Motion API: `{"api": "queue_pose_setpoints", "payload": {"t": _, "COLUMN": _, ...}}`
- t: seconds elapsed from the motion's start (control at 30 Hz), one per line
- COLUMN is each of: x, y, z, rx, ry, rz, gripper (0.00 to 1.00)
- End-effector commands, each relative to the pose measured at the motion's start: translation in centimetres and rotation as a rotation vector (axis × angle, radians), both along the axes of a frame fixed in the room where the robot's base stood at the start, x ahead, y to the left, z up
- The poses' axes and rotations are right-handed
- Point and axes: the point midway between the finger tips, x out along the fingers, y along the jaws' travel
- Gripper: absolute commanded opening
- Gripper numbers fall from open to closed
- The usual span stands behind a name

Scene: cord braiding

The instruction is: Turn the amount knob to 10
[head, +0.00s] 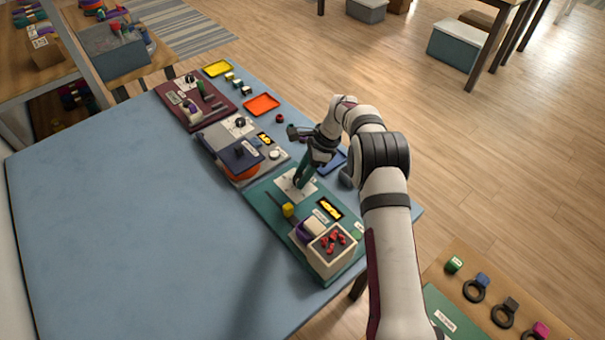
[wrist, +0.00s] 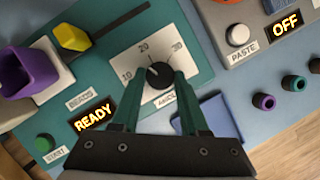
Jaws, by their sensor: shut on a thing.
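The amount knob (wrist: 159,77) is a round black knob on a white dial plate (wrist: 188,67) marked 10, 20 and 30. A small light mark on the knob appears to point up and left, toward the side of the 10 and 20 marks; its exact reading is too small to tell. My gripper (wrist: 159,84) is shut on the knob, one green finger on each side. The label below the knob is partly hidden by the fingers. In the head view my gripper (head: 301,180) reaches down onto the dial plate (head: 285,186) and hides the knob.
The teal panel (wrist: 112,50) also carries a yellow slider handle (wrist: 72,38), a purple cup (wrist: 27,70), a READY display (wrist: 95,117) and a green START button (wrist: 44,143). A grey panel with a PASTE button (wrist: 238,35) stands beside it. The blue table's left side is clear.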

Motion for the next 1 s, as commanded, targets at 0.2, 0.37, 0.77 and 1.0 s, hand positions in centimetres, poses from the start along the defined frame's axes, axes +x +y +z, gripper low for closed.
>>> {"api": "queue_pose_setpoints", "payload": {"t": 0.2, "x": 0.21, "y": 0.01, "z": -0.02, "rx": -0.001, "ry": -0.001, "rz": 0.174, "gripper": 0.00}}
{"api": "queue_pose_setpoints", "payload": {"t": 0.37, "x": 0.27, "y": 0.04, "z": -0.03, "rx": -0.002, "ry": 0.000, "rz": 0.277, "gripper": 0.00}}
{"api": "queue_pose_setpoints", "payload": {"t": 0.77, "x": 0.30, "y": 0.14, "z": -0.01, "rx": 0.000, "ry": 0.001, "rz": 0.408, "gripper": 0.00}}
{"api": "queue_pose_setpoints", "payload": {"t": 1.0, "x": 0.29, "y": 0.14, "z": 0.00, "rx": 0.000, "ry": 0.001, "rz": 0.423, "gripper": 0.00}}
